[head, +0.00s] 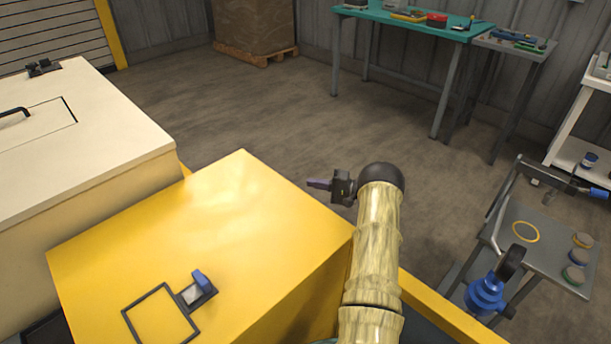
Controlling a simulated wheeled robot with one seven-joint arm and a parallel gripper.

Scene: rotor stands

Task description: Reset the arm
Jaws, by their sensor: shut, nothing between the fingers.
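My arm rises from the bottom centre in a pale tan sleeve and ends in a dark rounded joint. My gripper (315,184) sticks out to the left of that joint, small and dark with purplish fingers. The fingers look closed together with nothing between them. The gripper appears in the open above the bare floor, just past the right corner of the yellow box top (200,215) in the picture. It does not appear to touch anything.
A cream cabinet (80,140) stands at left. A grey stand (555,250) with a blue device (487,293) is at lower right, a white shelf (570,125) behind it. A teal workbench (400,22) and boxed pallet (250,55) stand at the back. The middle floor is clear.

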